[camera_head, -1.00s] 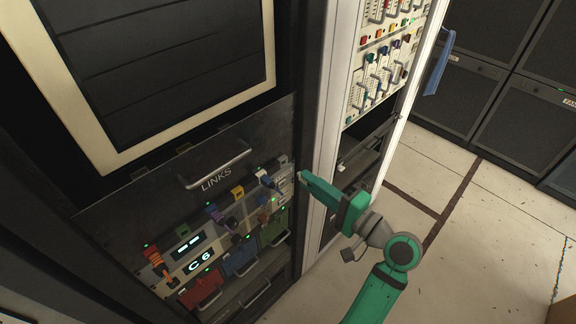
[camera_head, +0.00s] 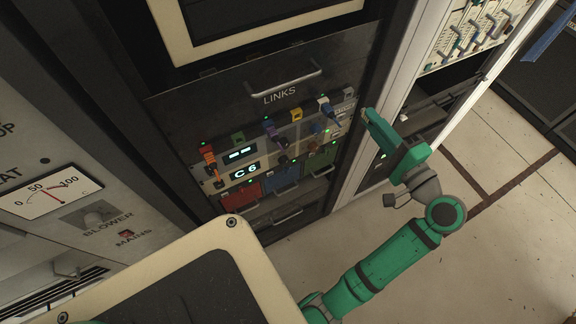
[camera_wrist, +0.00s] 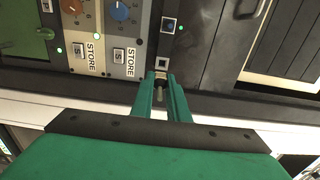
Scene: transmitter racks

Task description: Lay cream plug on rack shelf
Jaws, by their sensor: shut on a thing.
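My gripper (camera_head: 366,113) is at the right edge of the LINKS panel (camera_head: 270,125), in front of the upright between two racks. In the wrist view the gripper (camera_wrist: 161,80) has its green fingers close together on a small plug (camera_wrist: 160,96), pale tan with a darker end. The fingers hide most of it, and its cream colour is hard to confirm. The right-hand rack has a dark recess with a shelf-like edge (camera_head: 432,112), to the right of my gripper. I cannot tell for certain which surface is the rack shelf.
The LINKS panel holds coloured plugs, such as an orange one (camera_head: 208,157) and a blue one (camera_head: 325,108), above red, blue and green drawers with handles. A cream-framed panel (camera_head: 180,262) fills the lower left. Floor (camera_head: 500,255) is open at the right.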

